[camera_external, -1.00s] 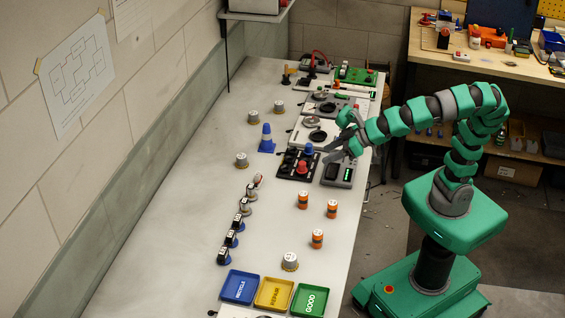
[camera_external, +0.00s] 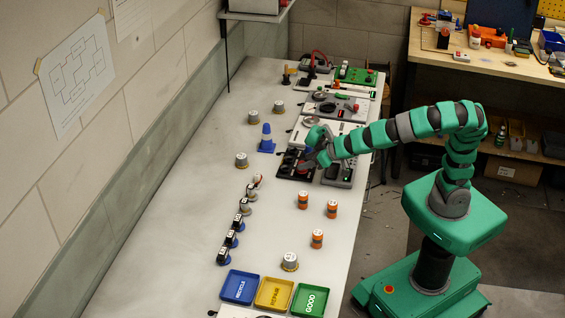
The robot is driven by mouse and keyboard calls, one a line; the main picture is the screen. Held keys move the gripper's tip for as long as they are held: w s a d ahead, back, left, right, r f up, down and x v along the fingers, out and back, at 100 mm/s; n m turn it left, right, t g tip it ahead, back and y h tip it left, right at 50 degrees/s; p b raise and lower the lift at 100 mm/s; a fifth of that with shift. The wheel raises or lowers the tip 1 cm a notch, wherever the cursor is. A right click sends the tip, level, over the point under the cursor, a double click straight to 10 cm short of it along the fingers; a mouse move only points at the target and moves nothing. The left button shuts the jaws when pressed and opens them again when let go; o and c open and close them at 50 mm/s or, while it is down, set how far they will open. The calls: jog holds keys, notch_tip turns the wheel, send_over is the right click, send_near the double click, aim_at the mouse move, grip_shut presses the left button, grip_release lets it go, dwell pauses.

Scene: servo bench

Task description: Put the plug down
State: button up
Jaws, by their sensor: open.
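My gripper (camera_external: 308,165) is open, low over the black panel (camera_external: 284,169) at the right side of the bench. A small red piece on the panel, which may be the plug (camera_external: 303,169), shows between or just beside the fingers and is partly hidden. I cannot tell whether the fingers touch it. My gripper and wrist cover the right part of the panel, and the blue piece there is hidden.
A grey meter (camera_external: 338,175) lies right of the panel. Several orange cylinders (camera_external: 303,200) stand in front. Blue, yellow and green trays (camera_external: 273,307) lie at the near end. The bench's left side is mostly clear.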

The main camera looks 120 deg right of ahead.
jog(key=shift+b+x, duration=0.8)
jog(key=shift+x, duration=1.8)
jog(key=shift+s+a+f, duration=0.1)
jog(key=shift+f, duration=0.05)
grip_shut()
